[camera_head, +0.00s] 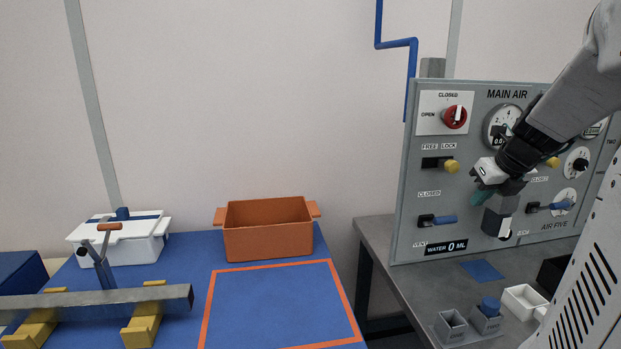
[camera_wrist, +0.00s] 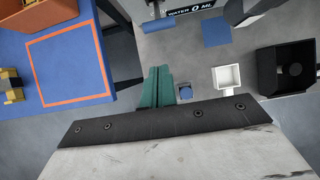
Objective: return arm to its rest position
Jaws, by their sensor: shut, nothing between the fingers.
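My gripper (camera_head: 483,193) is in front of the main air panel (camera_head: 480,110), at the end of my arm coming in from the upper right. Its teal fingers are together with nothing between them. In the head view my arm and gripper hide part of the panel's gauges and labels.
An orange bin (camera_head: 268,241) and a white lidded box (camera_head: 120,243) stand on the blue table. A metal bar (camera_head: 90,298) rests on yellow supports. The grey bench (camera_head: 400,262) holds small cups, a white tray (camera_head: 524,301) and a black box (camera_wrist: 286,70). The orange-outlined square (camera_head: 283,305) is empty.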

